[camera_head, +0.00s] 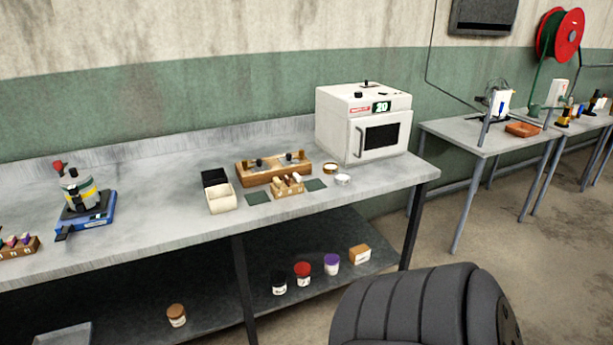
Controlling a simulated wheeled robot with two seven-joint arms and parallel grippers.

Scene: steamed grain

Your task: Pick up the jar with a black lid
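The jar with a black lid (279,283) is a small white-labelled jar standing upright on the lower shelf (220,310) of the grey workbench. It is the leftmost of a row of jars there, just right of the bench's middle leg. A red-lidded jar (303,274) stands close to its right, and a purple-lidded jar (332,263) is further right. Neither of my grippers is in view.
A black padded object (415,310) fills the front right.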

